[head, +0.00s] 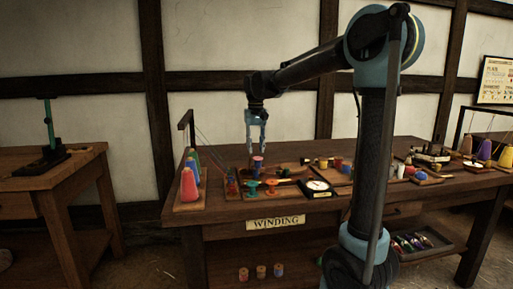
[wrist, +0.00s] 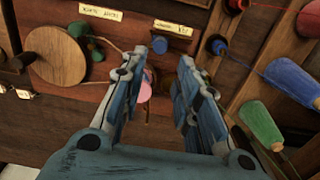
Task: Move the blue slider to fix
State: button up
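My gripper (head: 256,148) points down over the left part of the winding table, and its two fingers stand apart. In the wrist view the gripper (wrist: 171,58) is open with clear space between the fingertips. A small dark blue piece (wrist: 168,62) shows between the fingertips; it may be the blue slider, but I cannot tell for sure. A pale label (wrist: 173,27) lies just beyond it, with small lettering. A pink round thing (wrist: 144,90) is partly hidden by the left finger. I see no contact.
A wooden wheel (wrist: 56,54) with cord and a green piece (wrist: 80,29) is at left in the wrist view. Blue (wrist: 257,121) and green cones of thread stand at right. The table (head: 236,222) also bears a white dial (head: 317,186) and several small spools.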

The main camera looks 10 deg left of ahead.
jog(key=shift+f, duration=5.4)
jog(key=shift+a, duration=0.15)
jog(key=shift+s+a, duration=0.3)
jog(key=shift+a, duration=0.65)
jog(key=shift+s+a, duration=0.25)
jog(key=shift+a, duration=0.65)
jog(key=shift+d, duration=0.25)
notch_tip(320, 180, up, 7)
jog(key=shift+d, duration=0.1)
